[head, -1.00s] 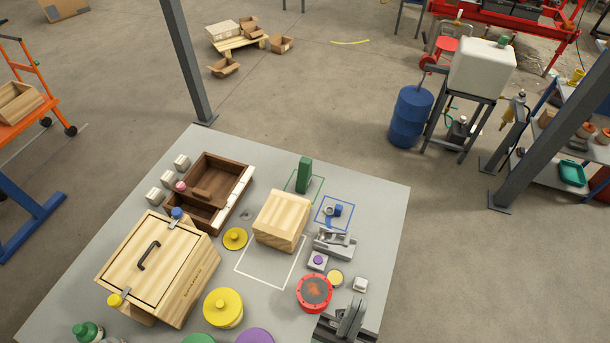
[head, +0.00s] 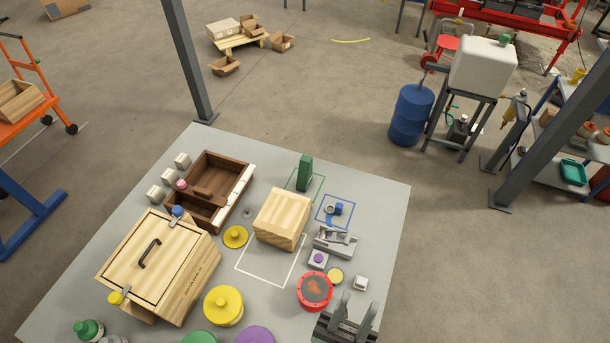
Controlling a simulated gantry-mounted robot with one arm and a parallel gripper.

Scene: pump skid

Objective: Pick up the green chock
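The green chock (head: 304,173) is a tall, narrow green block. It stands upright at the far side of the grey table, within or at the edge of a green outline. A pale wooden block (head: 283,218) stands just in front of it and may hide part of that outline. My gripper (head: 359,301) shows at the bottom edge, near the table's front right. Its two grey fingers are apart with nothing between them. It is well away from the chock.
A grey clamp-like fixture (head: 335,242), a red round part (head: 314,291) and small blocks stand between my gripper and the chock. A dark wooden tray (head: 228,168) and lidded wooden box (head: 155,260) stand left. Bare table lies right of the blue outline (head: 349,216).

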